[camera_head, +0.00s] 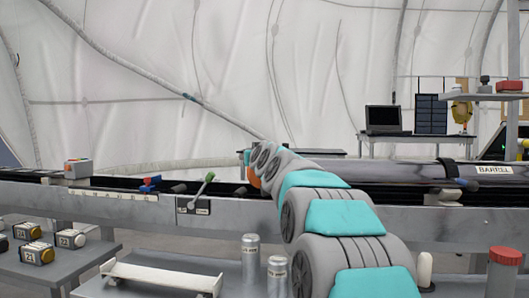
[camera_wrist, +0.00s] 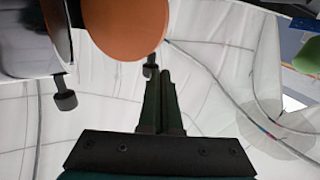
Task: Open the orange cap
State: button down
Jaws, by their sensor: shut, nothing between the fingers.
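The orange cap (camera_wrist: 125,25) shows as a round disc at the top of the wrist view, on the end of a shiny barrel (camera_wrist: 28,40). In the head view only a small orange sliver of the cap (camera_head: 255,179) shows, mostly hidden behind my arm. The barrel (camera_head: 400,171) runs right from there. My gripper (camera_wrist: 160,72) is shut and empty, its fingertips just below the cap in the wrist picture. A small dark knob (camera_wrist: 151,69) shows beside the fingertips; I cannot tell if they touch. My gripper is hidden in the head view.
A green-knobbed lever (camera_head: 208,178) stands on the rail left of my arm, and the green knob shows in the wrist view (camera_wrist: 309,55). A laptop (camera_head: 383,119) is behind.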

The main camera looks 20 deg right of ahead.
jog(key=w+p, duration=0.2)
jog(key=w, duration=0.7)
jog(key=shift+d, duration=0.15)
dwell(1.3)
